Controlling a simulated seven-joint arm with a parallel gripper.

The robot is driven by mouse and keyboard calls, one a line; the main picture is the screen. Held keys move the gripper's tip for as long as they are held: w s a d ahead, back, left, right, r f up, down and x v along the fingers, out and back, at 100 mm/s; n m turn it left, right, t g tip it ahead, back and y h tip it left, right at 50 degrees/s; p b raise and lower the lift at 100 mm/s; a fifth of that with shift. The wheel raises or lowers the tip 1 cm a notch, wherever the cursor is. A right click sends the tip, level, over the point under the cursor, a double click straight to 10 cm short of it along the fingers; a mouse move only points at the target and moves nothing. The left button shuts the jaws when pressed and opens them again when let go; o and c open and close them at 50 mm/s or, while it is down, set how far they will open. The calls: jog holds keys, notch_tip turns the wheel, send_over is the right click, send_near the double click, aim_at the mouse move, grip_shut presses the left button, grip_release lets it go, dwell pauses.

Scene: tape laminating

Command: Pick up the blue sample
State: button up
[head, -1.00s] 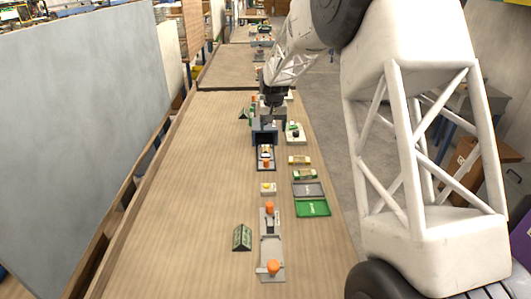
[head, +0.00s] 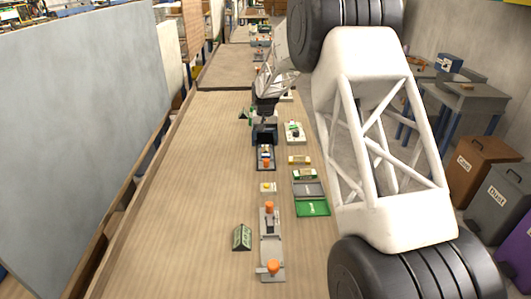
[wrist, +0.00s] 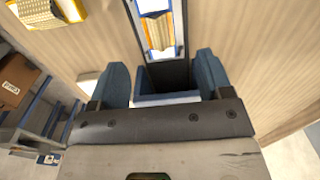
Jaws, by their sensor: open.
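I cannot clearly make out a separate blue sample. A blue-grey box-like unit (head: 264,136) stands in the row of fixtures on the table, and its inside is mostly hidden. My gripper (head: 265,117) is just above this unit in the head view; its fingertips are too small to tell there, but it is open. In the wrist view, two blue-grey upright blocks stand left and right of a dark gap, with a blue-grey ledge (wrist: 168,99) between them. I see nothing clearly held.
A narrow fixture with an orange knob (head: 266,163) extends toward the camera from the unit. A white device (head: 293,131) is to its right. Nearer are a green tray (head: 312,208), a green tent-shaped sign (head: 242,238) and a clamp fixture (head: 271,247). The table's left side is clear.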

aim_at(265, 147)
jog(key=shift+f, duration=1)
jog(key=shift+s+f, duration=0.1)
jog(key=shift+f, duration=2.5)
jog(key=c, duration=1)
jog(key=shift+r, duration=0.15)
